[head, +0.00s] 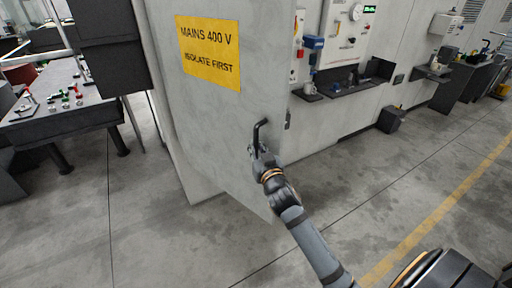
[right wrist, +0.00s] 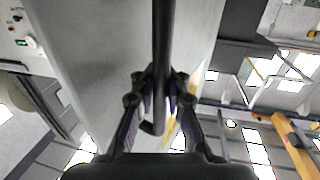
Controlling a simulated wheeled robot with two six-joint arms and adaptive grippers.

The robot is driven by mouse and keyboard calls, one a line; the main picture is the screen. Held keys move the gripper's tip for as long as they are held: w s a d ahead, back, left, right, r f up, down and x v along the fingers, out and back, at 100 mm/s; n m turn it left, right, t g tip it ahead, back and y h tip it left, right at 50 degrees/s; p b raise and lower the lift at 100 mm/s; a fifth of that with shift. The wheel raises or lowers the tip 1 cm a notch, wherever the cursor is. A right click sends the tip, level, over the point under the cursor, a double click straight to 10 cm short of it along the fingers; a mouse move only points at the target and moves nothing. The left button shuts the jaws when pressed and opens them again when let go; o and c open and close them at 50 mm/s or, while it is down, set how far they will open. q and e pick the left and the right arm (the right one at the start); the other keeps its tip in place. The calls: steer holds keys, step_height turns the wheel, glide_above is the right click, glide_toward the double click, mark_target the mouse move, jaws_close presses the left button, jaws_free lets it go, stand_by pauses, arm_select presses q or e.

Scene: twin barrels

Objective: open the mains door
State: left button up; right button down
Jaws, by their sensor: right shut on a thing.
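The mains door (head: 218,128) is a grey panel with a yellow sign (head: 208,52) reading "MAINS 400 V, ISOLATE FIRST". It stands at an angle out from the wall, with its lower edge over the floor. Its black handle (head: 259,130) is near the panel's right edge. My right gripper (head: 257,153) is at the handle's lower part. In the right wrist view the dark handle bar (right wrist: 163,60) runs between the fingers of my right gripper (right wrist: 160,88), which are shut on it. The door (right wrist: 95,65) also fills the left of that view. My left gripper is not in view.
A dark workbench (head: 65,112) with small red and green items stands at the left. Wall panels and a dark shelf (head: 350,88) line the wall behind the door. A dark box (head: 391,119) sits by the wall. The grey floor right of the door is clear, with a yellow line (head: 440,212).

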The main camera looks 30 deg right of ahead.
steer(key=shift+d+f, duration=0.1)
steer(key=shift+f, duration=0.15)
steer(key=c, duration=1.8)
jaws_free()
steer(key=o, duration=0.5)
steer(key=shift+s+d+r, duration=0.2)
steer(key=shift+s+r, duration=0.1)
steer(key=shift+s, duration=0.15)
steer(key=shift+c, duration=0.2)
steer(key=shift+w+a+f, duration=0.1)
steer(key=shift+a, duration=0.05)
steer(key=s+a, duration=0.2)
steer(key=s, duration=0.9)
steer(key=shift+s, duration=0.4)
